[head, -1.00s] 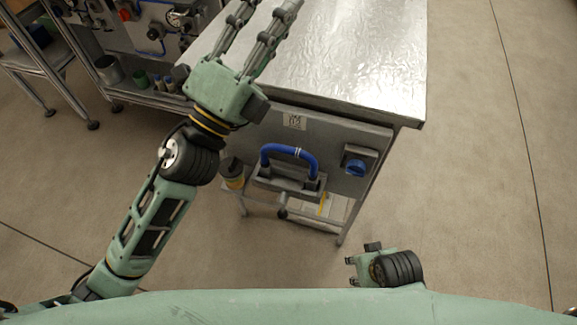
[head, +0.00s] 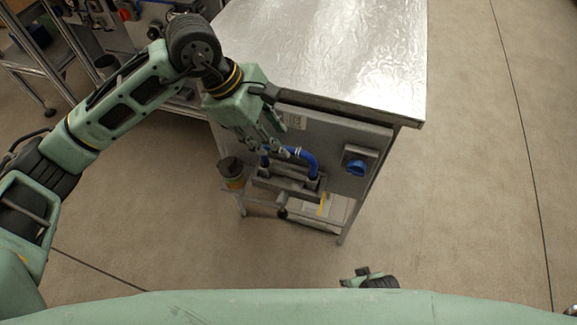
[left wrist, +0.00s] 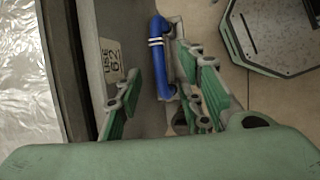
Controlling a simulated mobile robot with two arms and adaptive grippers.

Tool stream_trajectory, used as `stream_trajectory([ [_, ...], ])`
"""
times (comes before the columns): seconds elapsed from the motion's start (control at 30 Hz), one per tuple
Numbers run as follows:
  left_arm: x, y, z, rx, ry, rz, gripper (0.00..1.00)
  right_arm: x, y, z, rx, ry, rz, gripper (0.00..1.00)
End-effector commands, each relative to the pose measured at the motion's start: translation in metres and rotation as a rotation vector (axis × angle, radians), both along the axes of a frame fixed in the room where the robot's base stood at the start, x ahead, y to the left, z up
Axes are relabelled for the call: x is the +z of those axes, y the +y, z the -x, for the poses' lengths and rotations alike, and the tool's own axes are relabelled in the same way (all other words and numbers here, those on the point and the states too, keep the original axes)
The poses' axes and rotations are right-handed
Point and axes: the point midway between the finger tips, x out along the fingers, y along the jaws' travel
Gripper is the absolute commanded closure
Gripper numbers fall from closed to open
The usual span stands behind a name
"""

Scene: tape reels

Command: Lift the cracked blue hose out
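The blue hose (head: 309,160) is an upside-down U with white bands near its middle. Its ends sit in a grey holder (head: 288,183) on the front of the metal bench. My left gripper (head: 271,151) is in front of the hose's left part and hides some of it. In the left wrist view, the hose (left wrist: 158,62) shows between the two spread fingers of the left gripper (left wrist: 160,100), which look apart from it. No crack can be made out. A small part of my right arm shows at the bottom of the head view; its fingers are not visible.
The bench (head: 330,60) has a shiny metal top whose front edge overhangs the holder. A blue round knob (head: 355,167) is right of the hose. A dark-topped container (head: 231,172) stands left of the holder.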

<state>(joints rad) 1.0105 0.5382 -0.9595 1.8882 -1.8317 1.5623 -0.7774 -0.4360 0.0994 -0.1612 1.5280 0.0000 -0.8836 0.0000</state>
Motion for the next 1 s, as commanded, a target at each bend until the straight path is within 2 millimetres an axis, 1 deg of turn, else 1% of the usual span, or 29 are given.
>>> stream_trajectory([
  [0.03, -0.006, -0.003, 0.001, -0.001, 0.003, 0.001, 0.65, 0.001, 0.0, 0.0, 0.0, 0.0, 0.0, 0.6],
  [0.17, -0.02, -0.011, 0.0, -0.002, 0.004, 0.005, 0.65, 0.001, 0.0, 0.0, 0.0, 0.0, 0.0, 0.6],
  [0.3, -0.04, -0.02, -0.002, -0.001, 0.005, 0.005, 0.65, 0.001, 0.0, -0.001, 0.0, 0.0, 0.0, 0.6],
  [0.4, -0.05, -0.025, -0.004, -0.001, 0.003, 0.005, 0.65, 0.003, 0.0, -0.002, -0.001, -0.002, 0.0, 0.6],
  [0.5, -0.054, -0.027, -0.004, -0.002, 0.002, 0.005, 0.65, 0.004, 0.0, -0.003, -0.001, -0.003, 0.0, 0.6],
  [0.7, -0.054, -0.027, -0.004, -0.001, 0.002, 0.006, 0.65, 0.005, 0.0, -0.003, -0.001, -0.004, 0.0, 0.6],
  [1.0, -0.054, -0.027, -0.004, -0.001, 0.002, 0.006, 0.91, 0.005, 0.0, -0.003, -0.001, -0.004, 0.0, 0.6],
])
